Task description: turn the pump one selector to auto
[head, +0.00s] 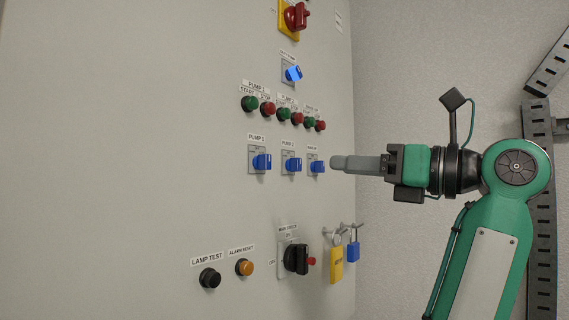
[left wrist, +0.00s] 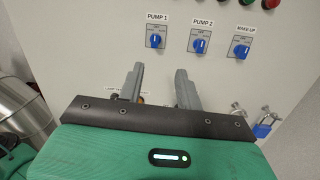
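The pump one selector (head: 262,161) is a blue knob on a grey plate under the "PUMP 1" label, leftmost of a row of three. It also shows in the left wrist view (left wrist: 156,41); its plate markings are too small to read, so I cannot tell its setting. My left gripper (head: 334,162) is level with that row, to the right of the make-up selector in the head view. In the left wrist view its fingers (left wrist: 159,72) are apart with nothing between them, below the pump one knob in the picture. My right gripper is not in view.
The pump two selector (head: 293,165) and make-up selector (head: 317,167) are alongside. Green and red buttons (head: 283,114) sit above. Below are the lamp test button (head: 210,278), a black rotary switch (head: 296,259), and yellow (head: 336,262) and blue (head: 353,251) padlocks.

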